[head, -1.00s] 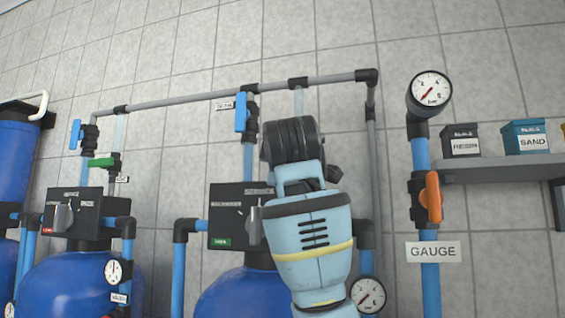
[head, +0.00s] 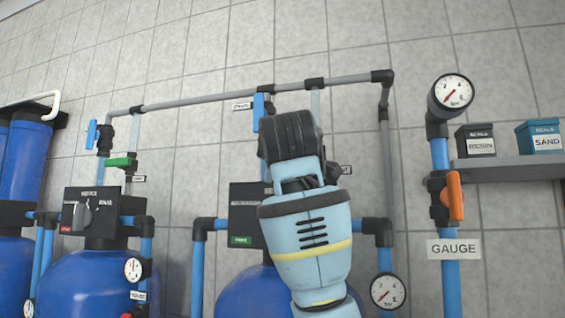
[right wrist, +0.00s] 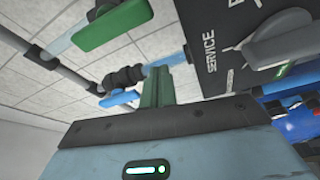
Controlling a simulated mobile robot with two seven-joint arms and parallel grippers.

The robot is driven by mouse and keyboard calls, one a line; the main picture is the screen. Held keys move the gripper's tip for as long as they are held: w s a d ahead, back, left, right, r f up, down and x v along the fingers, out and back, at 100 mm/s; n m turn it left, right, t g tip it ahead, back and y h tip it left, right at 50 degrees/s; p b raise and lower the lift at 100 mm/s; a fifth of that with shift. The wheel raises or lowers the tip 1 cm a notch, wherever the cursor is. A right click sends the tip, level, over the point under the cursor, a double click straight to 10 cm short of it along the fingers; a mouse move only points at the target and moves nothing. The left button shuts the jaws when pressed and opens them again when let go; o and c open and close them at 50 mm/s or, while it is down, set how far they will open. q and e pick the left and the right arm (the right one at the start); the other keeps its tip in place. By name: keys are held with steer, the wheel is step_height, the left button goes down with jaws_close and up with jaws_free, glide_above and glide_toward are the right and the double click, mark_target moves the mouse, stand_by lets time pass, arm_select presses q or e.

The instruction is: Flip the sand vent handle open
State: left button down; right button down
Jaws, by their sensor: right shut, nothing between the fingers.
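Two green vent handles are in view, and I cannot read which one is marked sand. One green handle (head: 122,163) lies flat beside the left tank's pipe in the head view. Another green handle (right wrist: 115,22) is at the upper left of the right wrist view, close by, on a clear pipe stub. My right gripper (right wrist: 157,72) is shut and empty, its narrow green fingers pointing up in the right wrist view, below and right of that handle and apart from it. In the head view my right arm hides its fingers and most of that vent. My left gripper is not in view.
A black control head (right wrist: 225,45) with a SERVICE knob is close at the right in the right wrist view. A blue valve handle (right wrist: 118,99) is at the left. In the head view, a gauge (head: 451,91) and orange handle (head: 455,195) stand at the right.

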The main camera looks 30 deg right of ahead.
steer(key=v, duration=0.6)
steer(key=shift+s+r, duration=0.15)
steer(key=shift+s, duration=0.4)
steer(key=shift+d, duration=0.1)
